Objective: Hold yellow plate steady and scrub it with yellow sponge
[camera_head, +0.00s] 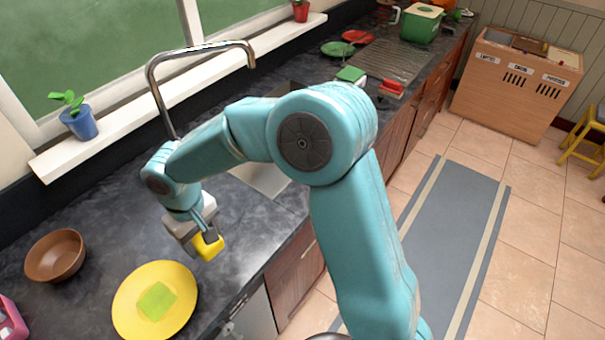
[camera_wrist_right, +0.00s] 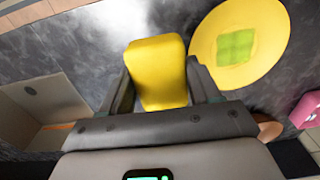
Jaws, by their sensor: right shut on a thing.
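The yellow plate (camera_head: 183,301) lies on the dark counter at the lower left of the head view, with a light green square patch (camera_head: 157,301) in its middle. The plate also shows at the upper right of the right wrist view (camera_wrist_right: 272,62). My right gripper (camera_head: 207,243) is shut on the yellow sponge (camera_head: 209,249), which fills the space between its fingers in the right wrist view (camera_wrist_right: 157,72). The sponge is beyond the plate's upper right edge in the head view, apart from it. My left gripper is not in view.
A brown bowl (camera_head: 56,256) stands left of the plate, and a pink object (camera_head: 10,322) is at the left edge. The sink (camera_head: 262,178) and its faucet (camera_head: 157,88) are behind my right arm. Bare counter surrounds the plate's right side.

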